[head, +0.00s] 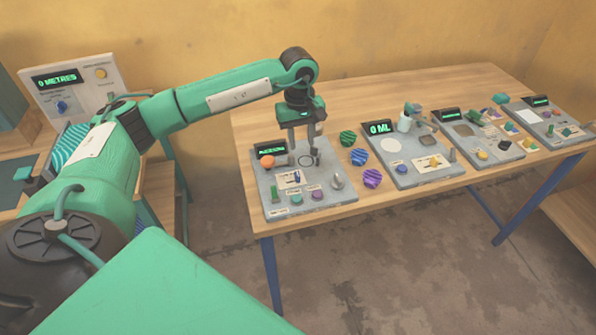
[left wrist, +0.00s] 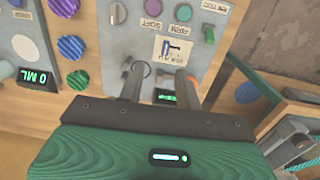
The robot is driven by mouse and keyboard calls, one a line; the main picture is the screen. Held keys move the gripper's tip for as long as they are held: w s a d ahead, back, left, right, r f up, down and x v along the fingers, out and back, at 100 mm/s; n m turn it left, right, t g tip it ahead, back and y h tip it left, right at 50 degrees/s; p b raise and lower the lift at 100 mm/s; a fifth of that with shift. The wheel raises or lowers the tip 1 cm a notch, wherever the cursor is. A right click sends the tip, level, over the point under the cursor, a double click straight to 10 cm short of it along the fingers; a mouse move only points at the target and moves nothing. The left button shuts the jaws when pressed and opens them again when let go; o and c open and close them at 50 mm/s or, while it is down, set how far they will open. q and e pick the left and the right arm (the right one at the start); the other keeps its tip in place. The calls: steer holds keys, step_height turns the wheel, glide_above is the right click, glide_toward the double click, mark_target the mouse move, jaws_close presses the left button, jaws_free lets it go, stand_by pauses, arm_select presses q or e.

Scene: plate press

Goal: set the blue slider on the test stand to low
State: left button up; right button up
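The grey stand (head: 330,200) at the table's left end carries a white card with a small blue slider (head: 297,178). The slider also shows in the left wrist view (left wrist: 167,49), on its card above the fingers. Its setting marks are too small to read. My left gripper (head: 304,158) hangs over the back half of this stand, fingers pointing down. It is open and empty, with the slider in front of it and apart from the fingers. In the left wrist view the two fingers (left wrist: 160,72) stand well apart. My right gripper is not in view.
An orange ball (head: 267,161), a green lever (head: 275,196), a metal knob (head: 337,181) and buttons sit on the same stand. Striped balls (head: 360,157) lie to its right. Beyond them is a stand reading 0 ML (head: 380,128). A 0 METRES panel (head: 85,90) stands at left.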

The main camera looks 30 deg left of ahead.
mark_target(297, 173)
arm_select(q)
steer(key=shift+y, duration=0.3)
steer(key=f+p, duration=0.1)
steer(key=f, duration=0.3)
steer(key=a+f+p, duration=0.1)
steer(key=f, duration=0.3)
steer(key=f+p, duration=0.1)
steer(key=f, duration=0.3)
steer(key=shift+a+p, duration=0.15)
steer(key=shift+p, duration=0.2)
steer(key=shift+f, duration=0.7)
jaws_close()
